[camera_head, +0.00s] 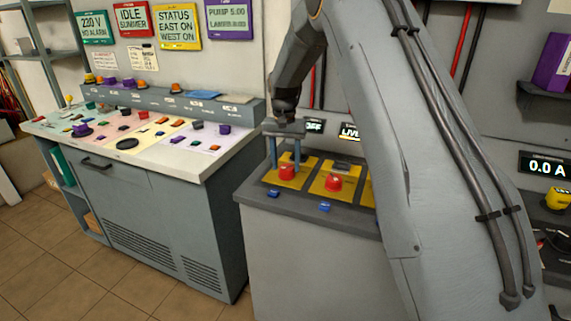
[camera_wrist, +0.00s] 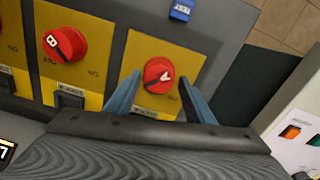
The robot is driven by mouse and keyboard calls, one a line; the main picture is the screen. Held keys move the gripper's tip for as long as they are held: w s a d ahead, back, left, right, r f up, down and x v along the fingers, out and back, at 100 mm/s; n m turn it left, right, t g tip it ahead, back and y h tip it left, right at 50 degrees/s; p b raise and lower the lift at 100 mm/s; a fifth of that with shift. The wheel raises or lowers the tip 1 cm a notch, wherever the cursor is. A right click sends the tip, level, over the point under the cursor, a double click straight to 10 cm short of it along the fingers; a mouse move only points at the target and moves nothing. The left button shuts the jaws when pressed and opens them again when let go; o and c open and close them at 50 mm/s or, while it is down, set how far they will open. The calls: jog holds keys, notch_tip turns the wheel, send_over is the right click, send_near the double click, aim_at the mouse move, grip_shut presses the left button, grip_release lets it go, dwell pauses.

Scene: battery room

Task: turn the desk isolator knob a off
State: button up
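Knob A (camera_wrist: 158,75) is a round red knob with a white letter and a dark bar that lies slanted in the wrist view. It sits on a yellow plate (camera_wrist: 150,50), and in the head view the knob (camera_head: 286,172) is at the left end of the desk panel. My gripper (camera_head: 284,160) points down over it. Its two blue fingers stand apart, one on each side of the knob, with gaps that look small. I cannot tell whether they touch it. A display (camera_head: 315,126) behind reads OFF, partly hidden by my gripper.
Red knob B (camera_wrist: 64,44) sits beside knob A on its own yellow plate, also in the head view (camera_head: 333,183). A display reading LIVE (camera_head: 349,132) stands behind it. Small blue tags (camera_head: 273,194) line the panel's front. A control console (camera_head: 150,180) stands left.

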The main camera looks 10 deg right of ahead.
aim_at(285, 167)
jog(key=shift+o, duration=0.7)
jog(key=shift+s+f, duration=0.1)
jog(key=shift+a+r+b, duration=0.15)
jog(key=shift+r+b, duration=0.7)
jog(key=shift+r, duration=3.1)
